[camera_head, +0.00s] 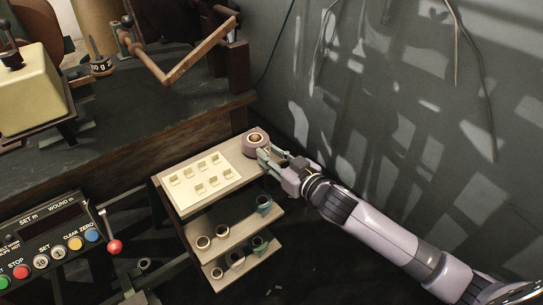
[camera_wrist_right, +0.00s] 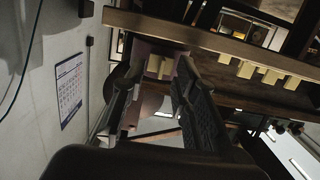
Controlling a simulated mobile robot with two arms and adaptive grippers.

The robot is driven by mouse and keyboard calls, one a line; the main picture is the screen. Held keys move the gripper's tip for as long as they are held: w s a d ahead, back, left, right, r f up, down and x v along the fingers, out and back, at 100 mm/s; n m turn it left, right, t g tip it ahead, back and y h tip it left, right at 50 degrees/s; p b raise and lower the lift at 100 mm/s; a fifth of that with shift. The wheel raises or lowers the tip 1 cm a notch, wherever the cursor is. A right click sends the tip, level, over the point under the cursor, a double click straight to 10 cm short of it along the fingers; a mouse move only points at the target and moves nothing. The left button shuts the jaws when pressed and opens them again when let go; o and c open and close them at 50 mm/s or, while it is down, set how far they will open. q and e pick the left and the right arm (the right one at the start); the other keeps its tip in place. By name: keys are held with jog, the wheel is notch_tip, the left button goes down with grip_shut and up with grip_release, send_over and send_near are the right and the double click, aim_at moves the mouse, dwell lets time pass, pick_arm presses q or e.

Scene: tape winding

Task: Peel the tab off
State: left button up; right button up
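The cream board (camera_head: 205,186) lies on the top shelf of a small rack and carries several small cream tabs (camera_head: 199,168). The tabs also show at the upper right of the right wrist view (camera_wrist_right: 265,73). A reddish-brown tape roll (camera_head: 256,137) stands at the far right corner of that shelf. My right gripper (camera_head: 266,160) is right beside the roll, at its near side. In the right wrist view its two fingers (camera_wrist_right: 152,88) are apart, with a cream tab (camera_wrist_right: 160,66) on a pinkish surface beyond or between the tips. I cannot tell contact. My left gripper is out of view.
Lower shelves hold several rings or rolls (camera_head: 222,230). A control panel (camera_head: 45,240) and a red-knobbed lever (camera_head: 114,247) are at left. A workbench (camera_head: 120,130) with a wooden crank (camera_head: 190,60) stands behind. A grey wall (camera_head: 400,100) is close at right.

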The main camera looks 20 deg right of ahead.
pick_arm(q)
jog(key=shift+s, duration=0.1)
pick_arm(e)
jog(key=shift+w, duration=0.1)
jog(key=shift+c, duration=0.2)
grip_shut()
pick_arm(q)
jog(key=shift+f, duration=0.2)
pick_arm(e)
jog(key=shift+s, duration=0.2)
dwell(0.6)
